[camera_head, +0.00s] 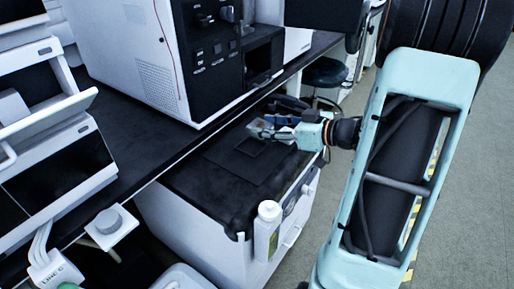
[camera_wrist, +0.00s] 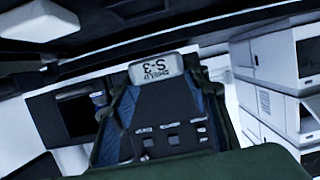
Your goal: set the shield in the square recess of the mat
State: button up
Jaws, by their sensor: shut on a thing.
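My gripper (camera_head: 272,134) reaches in from the right, just above the far right part of the dark mat (camera_head: 225,156). In the wrist view its dark fingers (camera_wrist: 158,85) are closed on the shield (camera_wrist: 157,67), a pale grey block printed "SHIELD S-3", which reads upside down there. In the head view the held shield is small and partly hidden by the gripper. The square recess (camera_head: 251,147) shows as a darker square outline on the mat, just left of and below the gripper. I cannot tell the height of the shield above the mat.
The mat lies on a low white cabinet (camera_head: 177,222) with a dark top. A white bottle (camera_head: 267,228) stands at its front edge. Blue items (camera_head: 284,119) lie behind the gripper. The bench (camera_head: 135,122) with a large instrument (camera_head: 150,75) overhangs at the left.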

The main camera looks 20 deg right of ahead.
jog(key=b, duration=0.2)
send_over(258, 150)
notch_tip(258, 150, down, 4)
jog(key=shift+s+f, duration=0.1)
jog(key=shift+f+b, duration=0.45)
jog(key=shift+f, duration=1.15)
jog(key=shift+a+f, duration=0.1)
jog(key=shift+f, duration=0.05)
jog(key=o, duration=1.3)
